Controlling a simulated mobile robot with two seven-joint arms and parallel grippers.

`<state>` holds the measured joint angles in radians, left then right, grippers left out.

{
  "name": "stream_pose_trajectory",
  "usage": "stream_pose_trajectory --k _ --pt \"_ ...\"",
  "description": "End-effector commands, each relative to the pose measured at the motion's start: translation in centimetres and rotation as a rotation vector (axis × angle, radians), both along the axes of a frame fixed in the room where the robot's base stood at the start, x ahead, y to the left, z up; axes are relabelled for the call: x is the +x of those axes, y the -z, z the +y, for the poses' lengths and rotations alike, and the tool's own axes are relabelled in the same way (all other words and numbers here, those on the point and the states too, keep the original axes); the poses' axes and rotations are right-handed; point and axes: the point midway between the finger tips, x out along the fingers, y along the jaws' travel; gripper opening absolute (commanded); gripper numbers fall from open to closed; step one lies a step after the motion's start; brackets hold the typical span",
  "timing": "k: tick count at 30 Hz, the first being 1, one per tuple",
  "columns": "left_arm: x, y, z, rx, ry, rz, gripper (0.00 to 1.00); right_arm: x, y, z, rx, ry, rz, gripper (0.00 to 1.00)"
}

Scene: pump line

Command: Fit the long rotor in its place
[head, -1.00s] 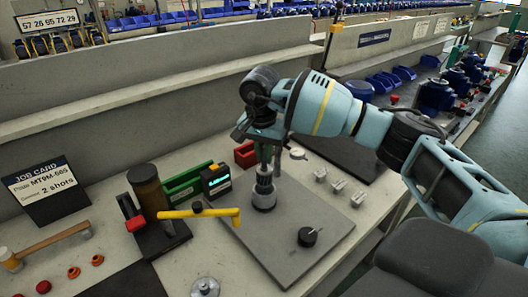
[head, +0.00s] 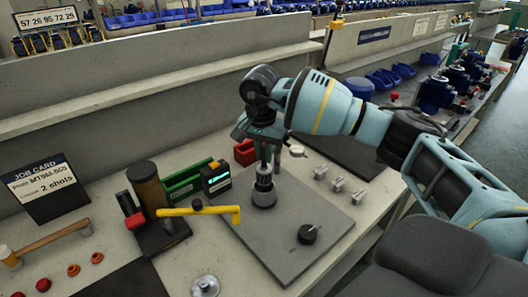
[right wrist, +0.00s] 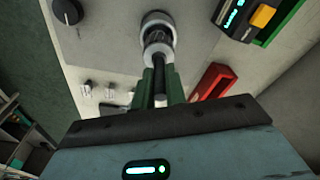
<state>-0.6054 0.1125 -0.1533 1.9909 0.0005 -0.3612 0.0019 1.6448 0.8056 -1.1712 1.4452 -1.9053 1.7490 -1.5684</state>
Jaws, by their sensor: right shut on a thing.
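My right gripper (head: 264,155) points down over the grey plate (head: 290,260), with its green fingers shut on the shaft of the rotor (head: 264,182). The rotor is upright, with a metallic body, and its lower end is at a dark round housing (head: 264,200) on the plate. I cannot tell how deep it sits in it. In the right wrist view the green fingers (right wrist: 158,85) close around the dark shaft, and the rotor's ringed body (right wrist: 157,38) lies beyond them. My left gripper is not in view.
A black knob (head: 307,234) is on the plate's front part. Small pale blocks (head: 338,184) lie to the right.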

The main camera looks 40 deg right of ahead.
Motion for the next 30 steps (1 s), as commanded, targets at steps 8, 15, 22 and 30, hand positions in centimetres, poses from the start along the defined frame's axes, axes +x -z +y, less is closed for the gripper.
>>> stream_pose_trajectory --k 8,15,22,30 --pt "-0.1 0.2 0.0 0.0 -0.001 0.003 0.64 0.0 0.3 0.0 0.0 0.001 -0.002 0.0" --pt "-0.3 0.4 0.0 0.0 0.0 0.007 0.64 0.0 0.9 0.0 0.0 0.001 -0.002 0.0" --pt "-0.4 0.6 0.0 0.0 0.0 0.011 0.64 0.1 1.5 0.0 0.0 0.001 -0.002 0.0" --pt "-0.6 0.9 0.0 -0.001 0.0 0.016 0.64 0.0 2.1 0.0 0.001 0.0 -0.003 0.0"
